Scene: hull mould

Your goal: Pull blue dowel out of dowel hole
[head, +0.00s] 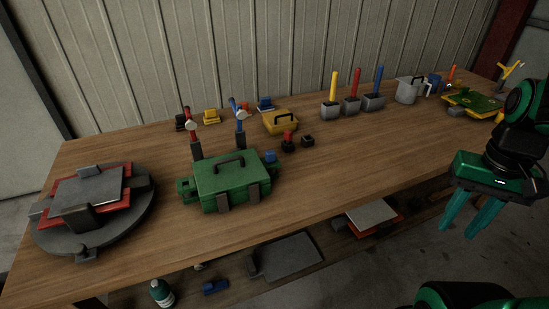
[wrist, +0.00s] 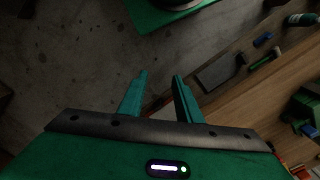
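A blue dowel (head: 379,76) stands upright in a grey block (head: 373,102) near the back of the wooden table in the head view. It is the rightmost of three similar dowels; a red dowel (head: 356,82) and a yellow dowel (head: 334,85) stand in grey blocks to its left. My gripper (head: 464,230) hangs off the table's front right side, fingers down, well apart from the blue dowel. In the wrist view its two teal fingers (wrist: 158,78) are spread with nothing between them. The blue dowel is not recognisable in the wrist view.
A grey pitcher (head: 408,90) stands right of the blue dowel, and a green tray (head: 474,101) lies farther right. A green toolbox (head: 231,179) and a round grey stand (head: 140,208) occupy the left. The table's front middle (head: 340,170) is clear. A lower shelf holds plates.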

